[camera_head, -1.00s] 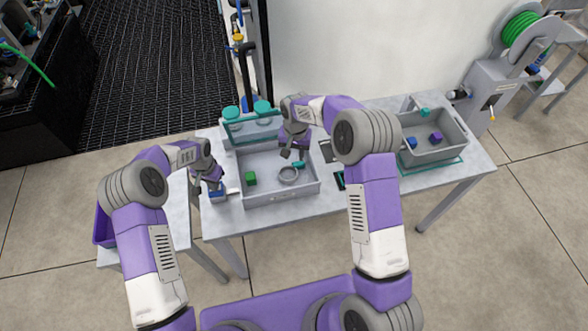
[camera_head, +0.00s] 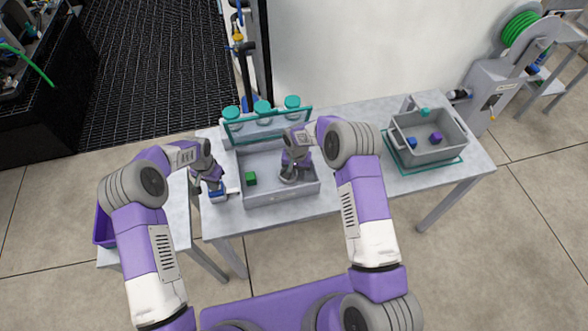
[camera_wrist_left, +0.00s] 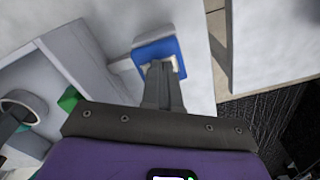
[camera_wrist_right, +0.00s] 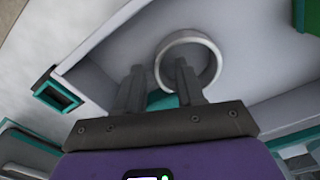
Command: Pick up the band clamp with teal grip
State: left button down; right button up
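The band clamp is a grey ring (camera_wrist_right: 188,38) with a teal grip (camera_wrist_right: 160,100), lying in the grey tote; in the head view the ring (camera_head: 287,179) is partly hidden by my right gripper (camera_head: 293,169). In the right wrist view my right gripper (camera_wrist_right: 155,80) is open. The teal grip shows between and beyond its fingers, and one finger overlaps the ring's near side. I cannot tell whether they touch.
A green cube (camera_head: 251,178) lies in the left of the tote (camera_head: 282,197). A teal-barred rack with teal-capped jars (camera_head: 263,108) stands behind it. A second grey bin (camera_head: 428,155) with small cubes is at the right. The table between is fairly clear.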

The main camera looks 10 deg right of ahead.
aim_at(296, 173)
jog(key=shift+f, duration=0.2)
grip_shut()
notch_tip(296, 173, up, 13)
jog(key=s, duration=0.9)
dwell(0.8)
